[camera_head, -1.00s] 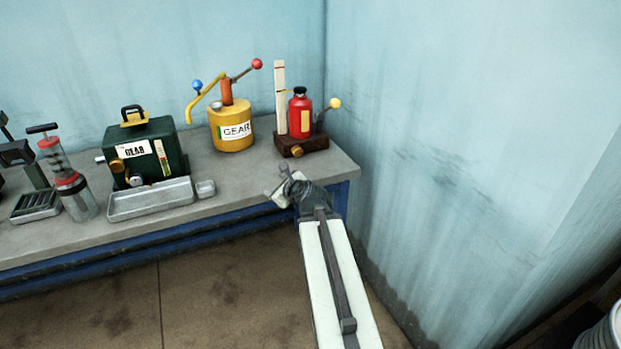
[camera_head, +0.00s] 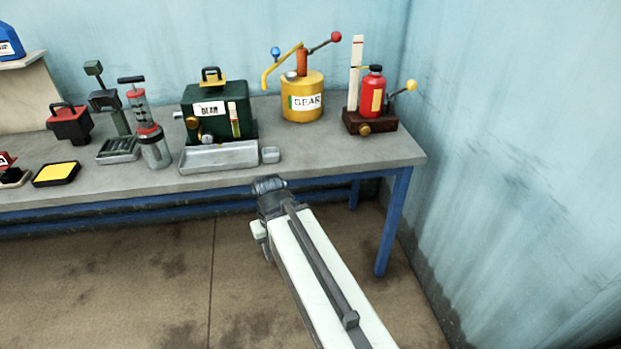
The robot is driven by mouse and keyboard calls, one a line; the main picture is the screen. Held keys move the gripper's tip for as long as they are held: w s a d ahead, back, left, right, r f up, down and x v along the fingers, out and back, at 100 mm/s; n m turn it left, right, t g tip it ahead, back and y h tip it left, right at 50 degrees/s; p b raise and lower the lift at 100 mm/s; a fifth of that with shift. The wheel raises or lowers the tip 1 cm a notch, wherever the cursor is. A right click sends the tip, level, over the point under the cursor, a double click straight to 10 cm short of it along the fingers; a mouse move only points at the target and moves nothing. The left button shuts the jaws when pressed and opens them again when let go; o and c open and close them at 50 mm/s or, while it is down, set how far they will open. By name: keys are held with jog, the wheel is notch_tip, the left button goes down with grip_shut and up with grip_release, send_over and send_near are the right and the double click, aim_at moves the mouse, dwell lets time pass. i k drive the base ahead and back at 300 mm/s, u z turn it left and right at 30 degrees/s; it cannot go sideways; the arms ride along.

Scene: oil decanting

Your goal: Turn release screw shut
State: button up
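A red bottle jack (camera_head: 376,92) stands on a dark brown base (camera_head: 384,122) at the right end of the bench. A round brass knob (camera_head: 364,129), which looks like the release screw, sits on the front of that base. Whether it is turned shut cannot be seen. A lever with a yellow ball (camera_head: 411,86) sticks out to the jack's right. My gripper (camera_head: 268,186) is near the bench's front edge, left of and well apart from the jack. Its fingers are foreshortened, so their opening is unclear. No object shows in it.
On the grey bench (camera_head: 330,154), a yellow GEAR pump can (camera_head: 302,100) stands left of the jack. A green GEAR box (camera_head: 216,115), a metal tray (camera_head: 220,157) and a small cup (camera_head: 271,155) are further left. The right front of the bench is clear. A wall rises at right.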

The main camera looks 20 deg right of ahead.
aim_at(365, 130)
jog(key=k, duration=1.2)
jog(key=u, duration=0.65)
jog(key=i, duration=1.9)
jog(key=z, duration=0.4)
jog(key=k, duration=0.75)
jog(key=z, duration=0.2)
jog(key=i, duration=0.7)
jog(key=u, duration=0.05)
